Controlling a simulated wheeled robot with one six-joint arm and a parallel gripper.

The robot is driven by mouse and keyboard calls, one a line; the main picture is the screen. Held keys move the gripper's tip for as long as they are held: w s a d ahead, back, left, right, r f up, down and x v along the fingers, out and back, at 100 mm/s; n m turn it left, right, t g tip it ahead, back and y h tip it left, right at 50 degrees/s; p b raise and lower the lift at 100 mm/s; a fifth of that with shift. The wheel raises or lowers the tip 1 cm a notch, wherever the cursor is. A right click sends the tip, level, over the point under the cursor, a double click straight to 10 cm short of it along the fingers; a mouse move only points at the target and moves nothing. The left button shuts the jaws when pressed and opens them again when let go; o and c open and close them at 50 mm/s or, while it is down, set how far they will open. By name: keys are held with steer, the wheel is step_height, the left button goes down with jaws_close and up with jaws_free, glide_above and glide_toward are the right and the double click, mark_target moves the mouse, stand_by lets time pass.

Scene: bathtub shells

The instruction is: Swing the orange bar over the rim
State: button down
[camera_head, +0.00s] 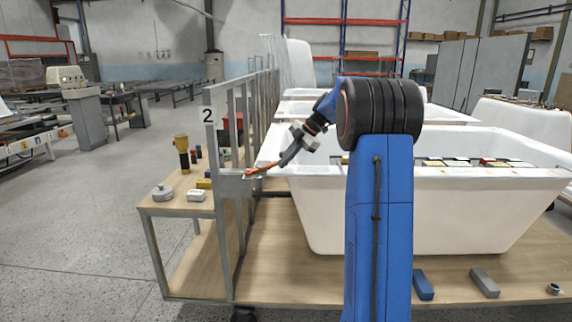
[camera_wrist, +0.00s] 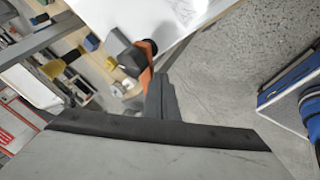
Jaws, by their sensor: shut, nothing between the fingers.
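The orange bar (camera_head: 262,171) lies at the near left corner of the white tub shell, by the grey metal frame. In the wrist view the orange bar (camera_wrist: 147,76) shows with a dark grey block and black knob at one end. The tub's white rim (camera_head: 272,147) is just behind it in the head view. My gripper (camera_head: 288,157) is shut and empty, at the right end of the bar. In the wrist view its dark fingers (camera_wrist: 161,97) overlap the bar's near end; I cannot tell whether they touch it.
A wooden shelf (camera_head: 178,207) holds a yellow-topped tool (camera_head: 182,152) and small parts. Blue (camera_head: 423,285) and grey (camera_head: 484,282) blocks lie on the lower deck. Open floor lies left.

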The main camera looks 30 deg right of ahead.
mark_target(281, 153)
steer(key=w, duration=0.5)
steer(key=shift+a, duration=0.1)
steer(key=shift+w+a, duration=0.25)
steer(key=shift+w, duration=0.25)
steer(key=shift+w+a, duration=0.2)
steer(key=shift+w, duration=0.25)
steer(key=shift+w+a+r, duration=0.1)
steer(key=shift+w+a, duration=0.1)
steer(key=shift+w, duration=0.1)
